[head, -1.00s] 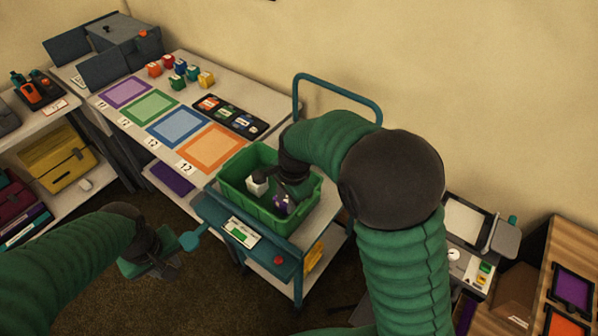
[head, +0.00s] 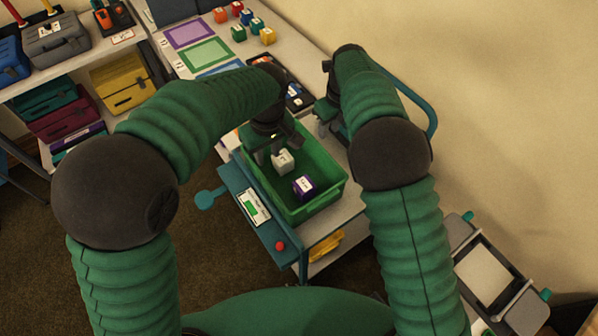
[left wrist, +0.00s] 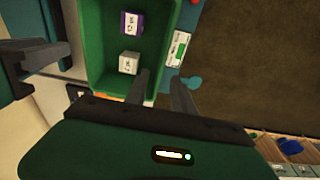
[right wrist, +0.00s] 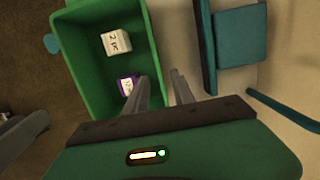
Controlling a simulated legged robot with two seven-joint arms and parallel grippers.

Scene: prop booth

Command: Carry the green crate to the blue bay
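The green crate (head: 325,205) stands on a teal-framed cart, with a white cube (head: 283,161) and a purple cube (head: 304,187) inside. My left gripper (head: 266,154) is open at the crate's left wall; in the left wrist view its fingers (left wrist: 162,90) are on either side of that wall. My right gripper (head: 323,128) is at the far right wall; in the right wrist view its open fingers (right wrist: 160,90) are either side of the rim. Contact with the walls cannot be told. The blue bay (head: 222,68) on the table is mostly hidden by my left arm.
The green bay (head: 207,54) and purple bay (head: 189,33) lie further back. Several coloured cubes (head: 239,34) and a dark tray (head: 294,95) are beside the bays. The cart's teal rail (head: 418,105) rises at the right. Shelves (head: 100,75) stand at the left.

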